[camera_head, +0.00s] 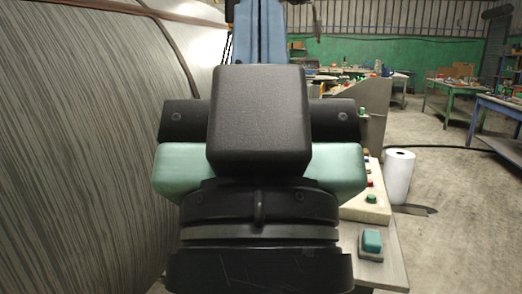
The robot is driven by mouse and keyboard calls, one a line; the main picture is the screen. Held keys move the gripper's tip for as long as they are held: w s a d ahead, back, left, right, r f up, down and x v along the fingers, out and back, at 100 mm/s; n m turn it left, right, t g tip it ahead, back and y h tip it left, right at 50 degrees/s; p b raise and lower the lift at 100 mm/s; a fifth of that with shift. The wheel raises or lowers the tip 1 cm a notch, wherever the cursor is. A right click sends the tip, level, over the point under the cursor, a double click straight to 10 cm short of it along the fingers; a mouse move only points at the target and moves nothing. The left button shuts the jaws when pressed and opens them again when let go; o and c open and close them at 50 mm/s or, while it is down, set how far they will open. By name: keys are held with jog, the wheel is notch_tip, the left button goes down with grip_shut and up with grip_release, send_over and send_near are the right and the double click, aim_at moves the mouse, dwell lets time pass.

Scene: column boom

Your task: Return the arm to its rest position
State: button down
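Black and teal parts of my own arm (256,125) fill the middle of the head view, close to the camera. A black block stands above a round black joint, with teal covers to both sides. No gripper fingers show; my gripper is out of view or hidden behind these arm parts. I cannot tell whether it holds anything.
A large grey striped cylinder (80,130) fills the left side, close to my arm. At right are a green button (372,241) on a bench (391,267), a button panel (377,212) and a white roll (398,177). Worktables (451,98) stand farther back; open floor lies between.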

notch_tip(320, 180, up, 20)
jog(key=p, duration=1.7)
jog(key=shift+f, duration=0.2)
